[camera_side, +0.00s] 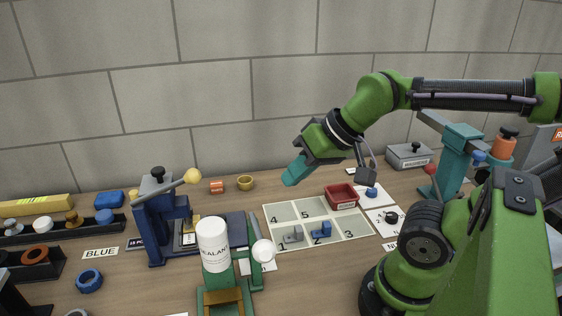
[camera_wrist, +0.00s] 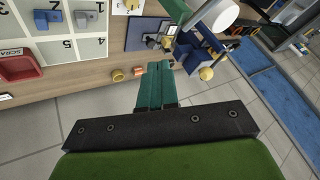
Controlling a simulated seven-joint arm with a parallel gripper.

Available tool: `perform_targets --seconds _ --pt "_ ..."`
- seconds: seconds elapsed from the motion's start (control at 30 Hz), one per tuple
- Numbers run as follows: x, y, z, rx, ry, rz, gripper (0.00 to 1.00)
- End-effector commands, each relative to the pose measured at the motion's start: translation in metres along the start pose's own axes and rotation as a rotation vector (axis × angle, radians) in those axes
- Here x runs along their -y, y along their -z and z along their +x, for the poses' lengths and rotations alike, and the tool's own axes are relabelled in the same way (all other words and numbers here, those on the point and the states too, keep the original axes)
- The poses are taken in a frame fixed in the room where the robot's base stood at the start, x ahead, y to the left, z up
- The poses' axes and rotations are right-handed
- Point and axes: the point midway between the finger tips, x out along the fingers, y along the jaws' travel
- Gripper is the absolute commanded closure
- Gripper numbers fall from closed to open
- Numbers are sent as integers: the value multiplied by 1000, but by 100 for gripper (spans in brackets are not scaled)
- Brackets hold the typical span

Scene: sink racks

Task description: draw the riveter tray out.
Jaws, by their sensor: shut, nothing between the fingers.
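A blue lever press (camera_side: 165,222) with a yellow ball handle stands left of centre in the side view; it looks like the riveter, though no readable label confirms it. A flat dark-blue tray-like plate (camera_side: 235,228) lies at its right side, partly hidden by the white sealant bottle. In the wrist view the press (camera_wrist: 200,52) and a blue plate (camera_wrist: 150,33) lie beyond my fingertips. My gripper (camera_side: 291,178) is shut and empty, raised above the back of the bench, right of the press and apart from it. Its teal fingers (camera_wrist: 158,66) are together.
A sealant bottle (camera_side: 213,245) on a green stand is in front of the plate. A numbered mat (camera_side: 290,213) carries small grey and blue parts and a red scrap bin (camera_side: 341,197). A yellow cup (camera_side: 245,183) and an orange ring (camera_side: 217,187) sit near the wall.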

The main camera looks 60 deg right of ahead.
Motion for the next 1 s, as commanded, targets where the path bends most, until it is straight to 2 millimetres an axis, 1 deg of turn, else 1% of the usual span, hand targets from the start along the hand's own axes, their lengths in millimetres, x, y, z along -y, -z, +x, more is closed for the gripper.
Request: perform_targets --seconds 0.13,0.23,0.33,0.4,0.43,0.57,0.67,0.8,0.9,1.0 --pt "0 0 0 0 0 0 100" --pt "0 -1 2 10 -3 1 85" --pt "-2 -2 13 56 -21 6 69" --pt "0 7 23 92 -40 4 59" --pt "2 13 27 111 -50 1 56" --pt "9 43 51 207 -102 -38 56" --pt "15 68 73 285 -143 -82 56" --pt "19 100 110 396 -199 -154 56" --pt "20 120 138 471 -237 -207 56" --pt "21 137 160 530 -267 -256 56"
